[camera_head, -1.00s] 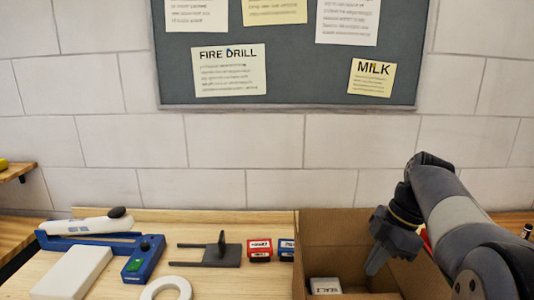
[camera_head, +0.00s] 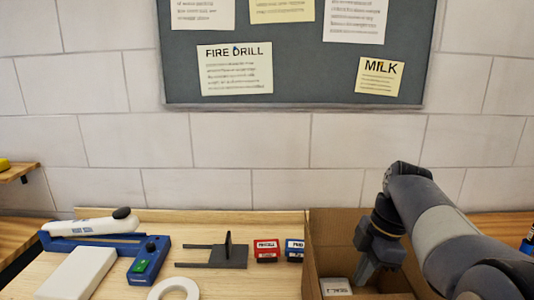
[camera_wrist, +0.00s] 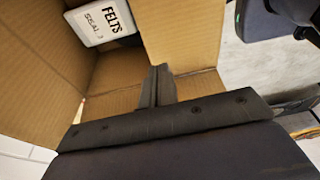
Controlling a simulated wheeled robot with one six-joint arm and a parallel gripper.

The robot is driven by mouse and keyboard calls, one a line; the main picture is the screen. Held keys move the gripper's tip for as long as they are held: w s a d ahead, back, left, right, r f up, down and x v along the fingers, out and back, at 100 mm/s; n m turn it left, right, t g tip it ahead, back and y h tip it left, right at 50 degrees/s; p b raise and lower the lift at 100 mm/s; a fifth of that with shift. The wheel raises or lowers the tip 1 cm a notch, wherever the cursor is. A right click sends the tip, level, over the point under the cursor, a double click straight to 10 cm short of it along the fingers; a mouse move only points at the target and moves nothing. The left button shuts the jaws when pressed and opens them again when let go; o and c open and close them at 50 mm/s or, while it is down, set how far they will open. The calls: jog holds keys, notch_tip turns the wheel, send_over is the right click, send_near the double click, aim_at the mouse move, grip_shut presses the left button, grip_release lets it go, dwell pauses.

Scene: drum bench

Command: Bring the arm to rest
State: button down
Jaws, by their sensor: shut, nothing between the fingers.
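My gripper (camera_head: 367,272) is shut and empty. It points down over the cardboard box (camera_head: 318,235) at the right of the bench. In the wrist view its fingers (camera_wrist: 158,87) show shut together in front of the box's cardboard wall (camera_wrist: 185,35). A small white box (camera_head: 336,287) lies inside the cardboard box, left of my gripper and apart from it. In the wrist view this white box (camera_wrist: 100,20) reads "FELTS" and "SEAL".
Left of the box are a red box (camera_head: 266,250), a blue box (camera_head: 294,249), a dark forked stand (camera_head: 228,255), a white ring (camera_head: 174,289), a blue device with a green button (camera_head: 148,258), a white block (camera_head: 77,273) and a white-and-blue tool (camera_head: 95,226). A pinboard (camera_head: 300,75) hangs behind.

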jog(key=shift+a+r+h+b, duration=0.25)
jog(key=shift+a+r+h, duration=0.35)
jog(key=shift+a+h, duration=0.3)
jog(key=shift+a+r+h+b, duration=0.25)
jog(key=shift+a+r+h, duration=0.35)
jog(key=shift+a+h, duration=0.25)
jog(key=shift+d, duration=0.1)
jog(key=shift+s, duration=0.1)
